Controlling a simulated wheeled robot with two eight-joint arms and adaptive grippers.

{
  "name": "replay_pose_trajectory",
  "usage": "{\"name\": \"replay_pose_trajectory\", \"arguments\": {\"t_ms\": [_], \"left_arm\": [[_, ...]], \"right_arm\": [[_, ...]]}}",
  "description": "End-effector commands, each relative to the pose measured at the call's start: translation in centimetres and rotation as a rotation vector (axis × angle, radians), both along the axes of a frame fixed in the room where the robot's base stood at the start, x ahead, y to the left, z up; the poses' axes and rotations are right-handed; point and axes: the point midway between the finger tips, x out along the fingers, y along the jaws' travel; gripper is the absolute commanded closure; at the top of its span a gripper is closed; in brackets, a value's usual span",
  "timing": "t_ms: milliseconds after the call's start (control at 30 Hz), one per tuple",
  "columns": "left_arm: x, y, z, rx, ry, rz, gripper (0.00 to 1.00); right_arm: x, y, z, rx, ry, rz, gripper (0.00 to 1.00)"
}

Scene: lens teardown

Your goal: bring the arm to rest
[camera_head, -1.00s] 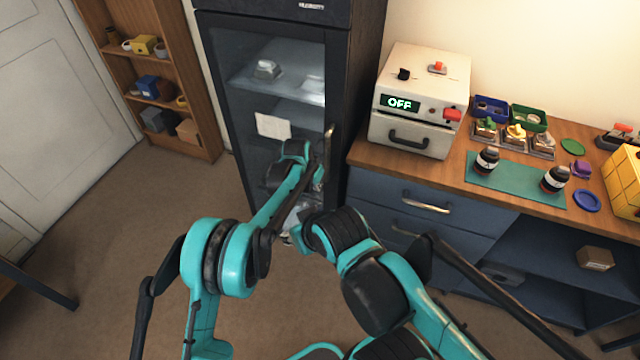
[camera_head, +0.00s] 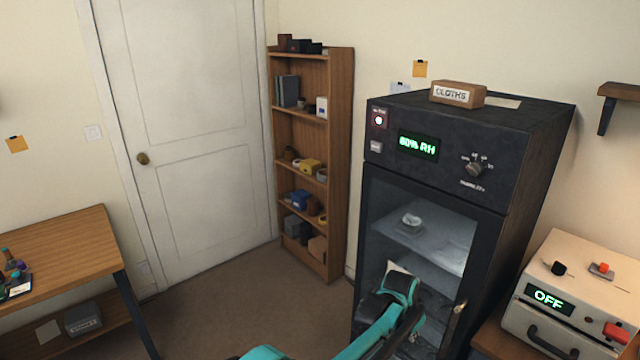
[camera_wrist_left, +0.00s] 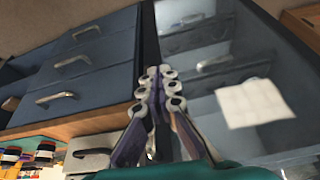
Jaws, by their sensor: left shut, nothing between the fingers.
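My left arm (camera_head: 372,335) reaches up from the bottom of the head view, in front of the dark cabinet's glass door. In the left wrist view my left gripper (camera_wrist_left: 160,85) is shut and empty, with its fingers together. It points past the drawer fronts (camera_wrist_left: 80,60) on the left and the cabinet's glass door (camera_wrist_left: 190,105) on the right. Whether it touches either cannot be told. My right gripper is not in view.
The dark cabinet (camera_head: 440,185) stands with its door shut; its handle (camera_head: 458,308) is right of my arm. A box labelled CLOTHS (camera_head: 458,94) sits on top. A white machine reading OFF (camera_head: 575,290) is at right. Open floor (camera_head: 225,315) lies left, before the bookshelf (camera_head: 340,165).

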Motion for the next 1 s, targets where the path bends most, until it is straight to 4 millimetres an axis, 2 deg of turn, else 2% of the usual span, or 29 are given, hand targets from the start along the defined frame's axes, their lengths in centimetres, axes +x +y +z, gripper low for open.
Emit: {"name": "replay_pose_trajectory", "arguments": {"t_ms": [33,200,367,500,667,800,900,1000], "left_arm": [[0.3,2.9,2.1,-0.004,-0.008,0.048,1.00],[-0.4,12.7,8.1,-0.026,-0.040,0.222,1.00],[-3.1,21.6,11.9,-0.046,-0.070,0.385,1.00],[-6.8,28.7,13.8,-0.063,-0.100,0.526,1.00],[-12.0,35.7,14.2,-0.083,-0.138,0.684,1.00],[-16.7,40.4,13.1,-0.099,-0.172,0.814,1.00],[-19.4,42.7,11.9,-0.108,-0.191,0.888,1.00],[-21.2,44.2,10.8,-0.113,-0.207,0.941,1.00]], "right_arm": [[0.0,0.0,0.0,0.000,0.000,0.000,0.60],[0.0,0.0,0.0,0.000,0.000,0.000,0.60],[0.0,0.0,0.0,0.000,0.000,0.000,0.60],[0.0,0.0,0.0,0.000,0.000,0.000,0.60],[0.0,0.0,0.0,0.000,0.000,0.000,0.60],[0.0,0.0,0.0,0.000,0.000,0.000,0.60],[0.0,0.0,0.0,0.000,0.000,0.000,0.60],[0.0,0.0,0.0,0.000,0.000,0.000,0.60]]}}
